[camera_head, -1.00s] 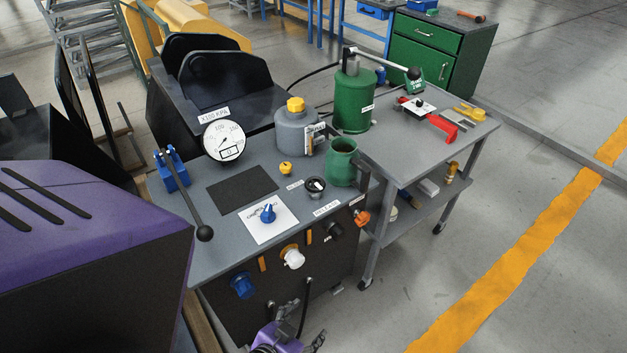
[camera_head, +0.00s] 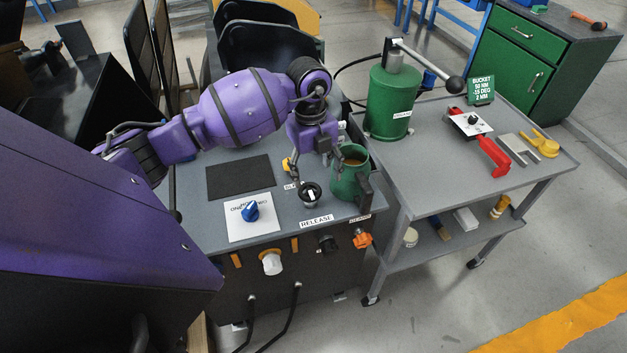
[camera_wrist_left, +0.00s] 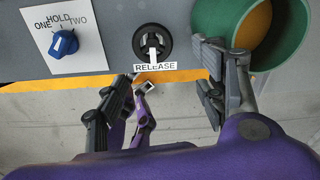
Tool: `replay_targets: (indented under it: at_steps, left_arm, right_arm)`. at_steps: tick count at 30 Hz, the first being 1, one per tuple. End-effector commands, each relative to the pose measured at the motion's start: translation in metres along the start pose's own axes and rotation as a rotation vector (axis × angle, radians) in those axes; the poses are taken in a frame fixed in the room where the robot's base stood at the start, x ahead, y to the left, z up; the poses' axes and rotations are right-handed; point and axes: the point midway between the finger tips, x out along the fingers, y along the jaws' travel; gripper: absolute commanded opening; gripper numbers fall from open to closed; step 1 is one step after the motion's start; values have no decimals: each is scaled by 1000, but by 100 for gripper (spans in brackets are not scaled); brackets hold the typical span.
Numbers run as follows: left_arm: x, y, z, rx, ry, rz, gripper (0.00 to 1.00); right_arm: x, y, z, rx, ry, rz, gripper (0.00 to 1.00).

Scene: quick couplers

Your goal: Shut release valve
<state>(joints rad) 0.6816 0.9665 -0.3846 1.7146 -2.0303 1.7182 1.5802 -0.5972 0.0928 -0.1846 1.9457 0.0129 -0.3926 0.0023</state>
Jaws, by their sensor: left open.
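The release valve is a black round knob (camera_head: 311,194) with a white pointer bar, set in the console top just behind the RELEASE label (camera_head: 316,221). In the left wrist view the knob (camera_wrist_left: 152,42) is fully visible, its white bar running roughly up and down toward the label. My left gripper (camera_head: 317,170) is open and empty, pointing down above the console just behind the knob. In the wrist view its fingers (camera_wrist_left: 170,78) are spread wide and do not touch the knob.
A green mug (camera_head: 347,186) stands close right of the knob, near my left fingers. A blue selector knob (camera_head: 250,211) on a white plate sits to the left. A green cylinder with a lever (camera_head: 391,100) and a cart (camera_head: 440,165) are further right.

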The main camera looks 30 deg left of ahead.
Motion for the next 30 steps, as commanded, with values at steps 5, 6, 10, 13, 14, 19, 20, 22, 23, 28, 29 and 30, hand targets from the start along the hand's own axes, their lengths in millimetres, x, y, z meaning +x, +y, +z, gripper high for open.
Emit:
replay_targets:
  at_steps: [5, 6, 10, 13, 14, 19, 20, 22, 23, 28, 29, 30]
  left_arm:
    - [1, 5, 16, -34, -52, 32, 64]
    - [6, 6, 15, -34, -50, 32, 64]
    - [28, 6, 16, -34, -48, 30, 64]
    - [44, 6, 16, -32, -47, 29, 64]
    - [48, 6, 16, -32, -47, 29, 64]
    - [65, 6, 17, -30, -48, 27, 64]
    - [67, 6, 17, -30, -48, 26, 64]
    - [69, 6, 18, -29, -49, 26, 64]
    - [70, 6, 18, -29, -49, 25, 64]
    - [70, 6, 18, -29, -49, 25, 64]
    - [70, 6, 18, -29, -49, 25, 64]
    - [70, 6, 18, -29, -49, 25, 60]
  right_arm:
    - [-1, -1, 4, 4, -6, 0, 55]
    - [-2, -2, 4, 6, -7, 0, 55]
    - [-4, -2, 8, 11, -13, 1, 55]
    - [-4, -3, 8, 12, -14, 1, 55]
    - [-4, -3, 8, 12, -13, 1, 55]
    - [-2, -3, 5, 11, -9, 0, 55]
    - [-2, -3, 5, 10, -8, 0, 55]
    - [-1, -3, 3, 9, -5, -1, 55]
    - [-1, -3, 2, 9, -3, -1, 55]
    - [1, -2, -2, 2, 3, -2, 55]
    - [1, -2, -2, 1, 4, -2, 55]
    - [1, -1, -2, -1, 4, -3, 55]
